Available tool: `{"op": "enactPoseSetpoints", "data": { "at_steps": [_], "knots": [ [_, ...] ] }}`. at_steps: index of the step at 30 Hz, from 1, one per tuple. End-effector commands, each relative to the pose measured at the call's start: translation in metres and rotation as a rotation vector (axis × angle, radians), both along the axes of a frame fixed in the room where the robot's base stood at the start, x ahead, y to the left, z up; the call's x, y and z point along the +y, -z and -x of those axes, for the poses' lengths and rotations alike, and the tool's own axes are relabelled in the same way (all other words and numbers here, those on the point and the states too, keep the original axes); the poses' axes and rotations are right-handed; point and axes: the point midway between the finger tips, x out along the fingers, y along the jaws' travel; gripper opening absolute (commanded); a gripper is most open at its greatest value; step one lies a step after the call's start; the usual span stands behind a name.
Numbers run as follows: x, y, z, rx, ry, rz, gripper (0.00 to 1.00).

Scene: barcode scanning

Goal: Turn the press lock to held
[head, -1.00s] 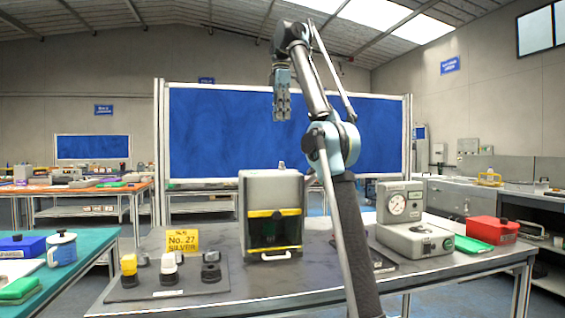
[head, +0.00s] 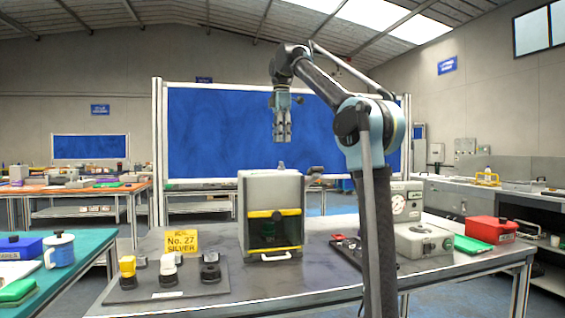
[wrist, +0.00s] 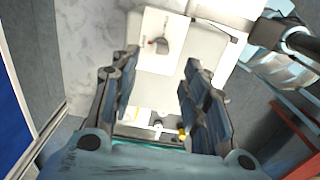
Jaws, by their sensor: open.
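The press (head: 256,191) is a grey box with a yellow-edged front window and a white handle, standing mid-table. A small grey knob (head: 281,165) stands on its top. In the wrist view, a pale plate (wrist: 155,62) carries a small dark knob (wrist: 161,45), seen from above; this looks like the press lock. I cannot read any marks around it or tell its setting. My gripper (head: 282,140) hangs fingers down above the press top, apart from the knob. In the wrist view my gripper (wrist: 160,95) is open and empty, fingers wide apart, with the knob beyond them.
A yellow No. 27 SILVER sign (head: 182,241) and a dark board (head: 190,282) with yellow, white and black knobs lie left of the press. A gauge unit (head: 418,238), partly behind my arm, a green pad (head: 470,244) and a red box (head: 490,229) are right.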

Motion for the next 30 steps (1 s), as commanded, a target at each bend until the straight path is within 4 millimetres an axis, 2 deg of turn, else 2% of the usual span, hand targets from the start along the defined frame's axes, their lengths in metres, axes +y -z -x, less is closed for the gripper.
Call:
{"op": "enactPoseSetpoints", "data": {
  "at_steps": [9, 16, 22, 30],
  "knots": [
    [0.001, 0.045, 0.000, 0.000, -0.002, 0.000, 0.42],
    [0.002, 0.073, 0.001, 0.000, -0.002, 0.000, 0.42],
    [0.002, 0.085, 0.001, 0.000, -0.002, 0.000, 0.42],
    [0.002, 0.086, 0.001, 0.000, -0.002, 0.000, 0.42]
  ]
}}
